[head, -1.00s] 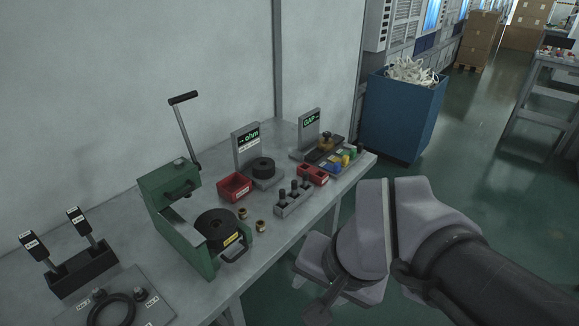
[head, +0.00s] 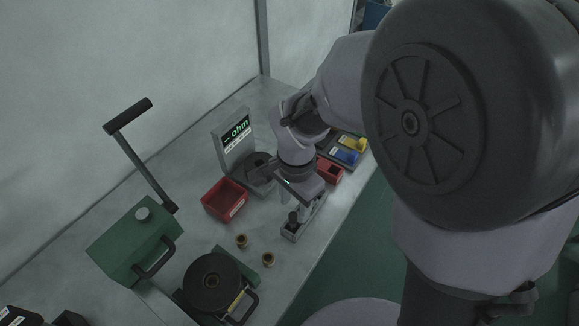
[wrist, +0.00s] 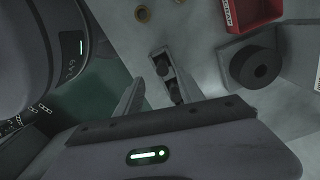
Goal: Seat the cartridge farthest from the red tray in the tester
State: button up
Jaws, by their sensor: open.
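The grey rack (head: 291,236) holds dark upright cartridges (head: 293,219). Two dark cartridges show in the wrist view (wrist: 162,66), and others may be hidden by my gripper. My gripper (head: 297,203) is above the rack, pointing down, with its fingers apart and nothing visibly held. In the wrist view its fingers (wrist: 159,88) lie on either side of the rack line. The red tray (head: 222,202) sits left of the rack, in front of the tester.
Two brass rings (head: 242,241) lie on the bench left of the rack. A green lever press (head: 140,240) stands at the left. A second red bin (head: 329,172) and a board with yellow and blue blocks (head: 345,155) are beyond my gripper. Bare bench lies behind the press.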

aim_at(293, 214)
jog(key=f+b, duration=0.1)
jog(key=f, duration=0.2)
jog(key=f+b, duration=0.2)
jog(key=f, duration=0.1)
jog(key=shift+w+a, duration=0.1)
jog(key=shift+a, duration=0.1)
jog(key=shift+r, duration=0.15)
grip_shut()
